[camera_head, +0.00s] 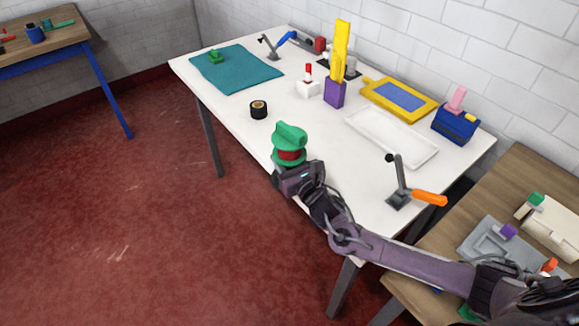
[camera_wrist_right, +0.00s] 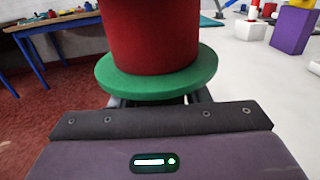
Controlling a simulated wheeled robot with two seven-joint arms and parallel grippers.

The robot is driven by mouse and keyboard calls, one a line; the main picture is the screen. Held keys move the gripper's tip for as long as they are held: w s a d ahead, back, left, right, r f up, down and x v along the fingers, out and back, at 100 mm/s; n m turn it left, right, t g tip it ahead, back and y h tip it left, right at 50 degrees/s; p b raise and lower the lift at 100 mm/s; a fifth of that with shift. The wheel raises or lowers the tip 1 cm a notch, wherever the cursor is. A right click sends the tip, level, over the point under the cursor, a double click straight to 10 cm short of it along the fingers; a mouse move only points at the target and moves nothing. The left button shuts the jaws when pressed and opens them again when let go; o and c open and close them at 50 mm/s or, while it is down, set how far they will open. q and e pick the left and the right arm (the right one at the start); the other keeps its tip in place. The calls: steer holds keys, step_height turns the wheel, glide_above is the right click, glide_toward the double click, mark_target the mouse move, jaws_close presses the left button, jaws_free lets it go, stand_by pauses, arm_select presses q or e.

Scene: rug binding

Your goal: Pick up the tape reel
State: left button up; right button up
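The reel (camera_head: 291,155) has a red core and green flanges and is at the near edge of the white table. In the right wrist view its red core (camera_wrist_right: 152,38) and wide lower green flange (camera_wrist_right: 157,78) fill the upper middle, close in front of my gripper. My right gripper (camera_head: 290,170) is right at the reel. Its dark fingers (camera_wrist_right: 158,99) run apart under the flange. Their tips are hidden, so I cannot tell whether they grip. My left gripper is not in view.
On the white table (camera_head: 330,165) are a black roll (camera_head: 258,109), a teal mat (camera_head: 237,70), a purple block with a yellow upright (camera_head: 335,92), a white tray (camera_head: 391,136) and an orange-handled lever (camera_head: 402,190). A wooden table (camera_head: 455,225) stands at right.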

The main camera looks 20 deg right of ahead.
steer(key=c, duration=0.7)
steer(key=shift+r, duration=0.1)
